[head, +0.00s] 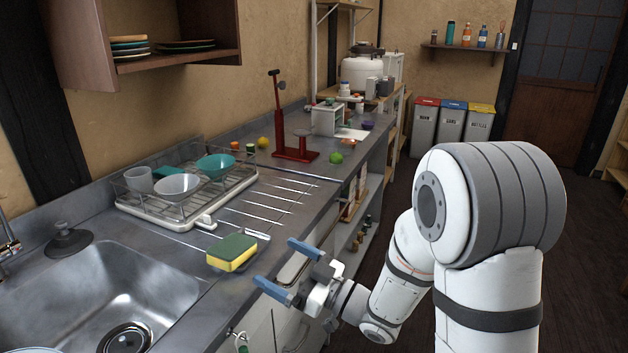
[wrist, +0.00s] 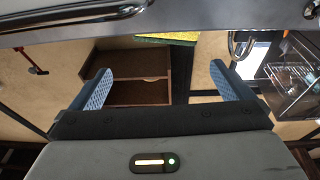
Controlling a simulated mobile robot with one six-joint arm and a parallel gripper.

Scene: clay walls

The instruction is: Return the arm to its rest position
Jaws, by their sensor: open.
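My gripper (head: 287,268) is open and empty, with its two blue fingers spread apart. In the head view it is beside the counter's front edge, to the right of a green and yellow sponge (head: 232,252). The sponge lies on the counter near the sink and is apart from the fingers. In the wrist view my gripper (wrist: 166,92) shows nothing between its fingertips but background shelving, and part of the sponge (wrist: 165,38) shows beyond. My white arm bends down at the right of the head view.
A steel sink (head: 60,295) is at the lower left. A dish rack (head: 150,207) with bowls stands behind the sponge. A red stand (head: 296,153) is farther along the counter. Bins (head: 452,122) stand at the back. The floor right of the counter looks clear.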

